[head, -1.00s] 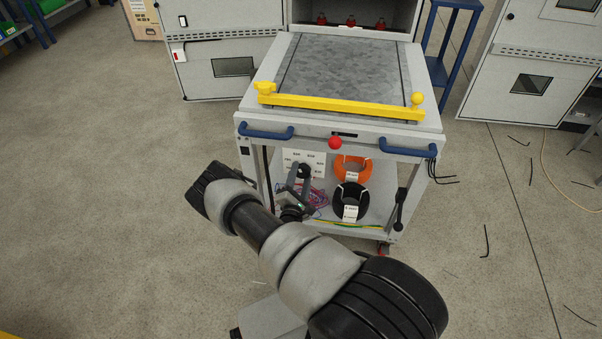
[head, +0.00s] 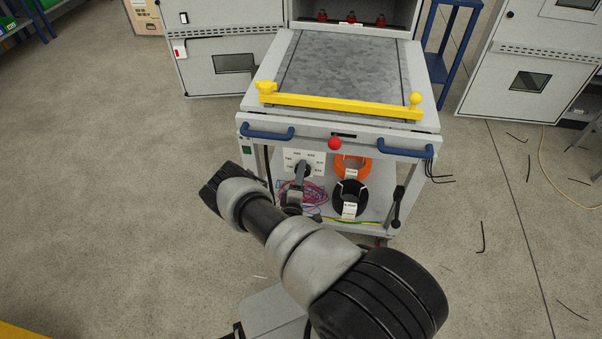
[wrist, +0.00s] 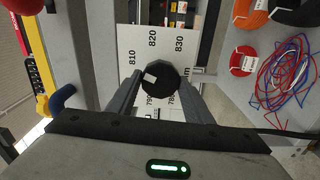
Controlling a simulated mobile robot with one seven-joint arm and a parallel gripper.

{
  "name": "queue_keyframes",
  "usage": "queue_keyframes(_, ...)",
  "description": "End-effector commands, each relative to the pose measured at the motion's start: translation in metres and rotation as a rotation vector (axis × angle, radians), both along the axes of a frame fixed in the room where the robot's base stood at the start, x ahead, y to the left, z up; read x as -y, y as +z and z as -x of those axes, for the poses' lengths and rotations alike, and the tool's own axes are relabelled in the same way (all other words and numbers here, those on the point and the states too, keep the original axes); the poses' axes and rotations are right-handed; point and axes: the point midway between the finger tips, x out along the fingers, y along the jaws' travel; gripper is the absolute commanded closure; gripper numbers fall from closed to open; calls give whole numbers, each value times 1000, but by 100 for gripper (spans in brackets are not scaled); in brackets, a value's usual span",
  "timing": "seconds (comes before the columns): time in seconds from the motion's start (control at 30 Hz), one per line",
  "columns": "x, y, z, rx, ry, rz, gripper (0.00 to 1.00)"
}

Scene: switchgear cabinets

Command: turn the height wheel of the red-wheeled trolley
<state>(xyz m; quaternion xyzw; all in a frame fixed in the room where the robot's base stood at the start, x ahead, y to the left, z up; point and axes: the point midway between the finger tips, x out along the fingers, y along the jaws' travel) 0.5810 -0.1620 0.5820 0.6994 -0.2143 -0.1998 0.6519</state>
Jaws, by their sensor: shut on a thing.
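The trolley (head: 228,118) stands ahead of me in the head view, with a grey top and blue handles; its casters are mostly hidden behind my arm. The height wheel, a dark faceted knob (wrist: 160,76) with a pale mark, sits in front of a white scale plate (wrist: 138,40) with numbers around it. The plate also shows under the trolley top in the head view (head: 318,157). My gripper (wrist: 160,84) is shut on the knob, one finger at each side. In the head view my gripper (head: 303,170) partly covers the plate.
A yellow bar (head: 340,106) lies across the front of the trolley top; a red ball knob (head: 334,143) is below it. Orange (head: 352,166) and black (head: 350,197) cable coils and loose wires (wrist: 288,78) lie on the lower shelf. Grey cabinets stand behind; floor at left is clear.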

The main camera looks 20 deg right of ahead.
Motion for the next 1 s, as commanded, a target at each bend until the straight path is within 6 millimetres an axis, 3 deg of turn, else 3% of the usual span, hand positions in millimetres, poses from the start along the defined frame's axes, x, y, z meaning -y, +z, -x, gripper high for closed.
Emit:
queue_keyframes(0.57,-1,-2,1,16,1,-31,76)
queue_keyframes(0.6,-1,-2,1,16,1,-31,52)
queue_keyframes(0.7,-1,-2,1,17,1,-31,35)
queue_keyframes(1.0,-1,0,0,19,1,-30,35)
